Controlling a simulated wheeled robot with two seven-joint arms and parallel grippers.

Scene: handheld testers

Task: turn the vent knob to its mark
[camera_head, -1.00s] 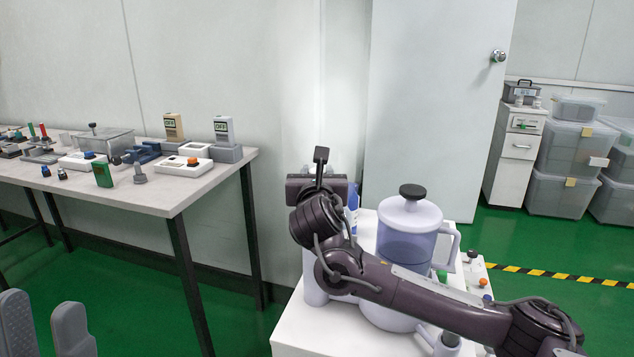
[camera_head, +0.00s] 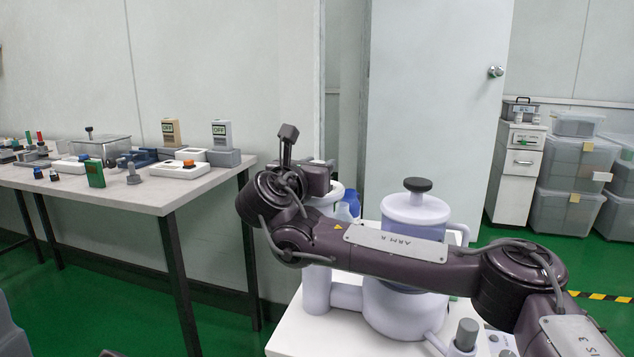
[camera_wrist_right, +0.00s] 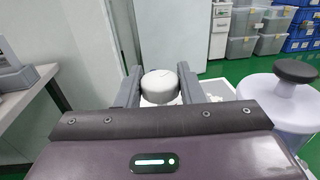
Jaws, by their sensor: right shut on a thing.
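A round white knob (camera_wrist_right: 160,88) sits between the fingers of my right gripper (camera_wrist_right: 159,79) in the right wrist view. Both fingers touch its sides, and a faint line shows on its top; no clear mark can be made out. In the head view my right arm and wrist hide the knob and the fingertips. They are at the white upright column (camera_head: 317,289) of a lavender device with a jug-like body (camera_head: 405,306) and black cap. A grey piece at the lower left edge may be my left gripper; too little shows to tell its state.
The device stands on a white stand (camera_head: 300,335). The jug's black cap (camera_wrist_right: 296,70) rises right of my right gripper. A long table (camera_head: 170,197) with several small testers is at the left. Clear boxes (camera_head: 565,206) and a white cabinet (camera_head: 515,175) stand behind right.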

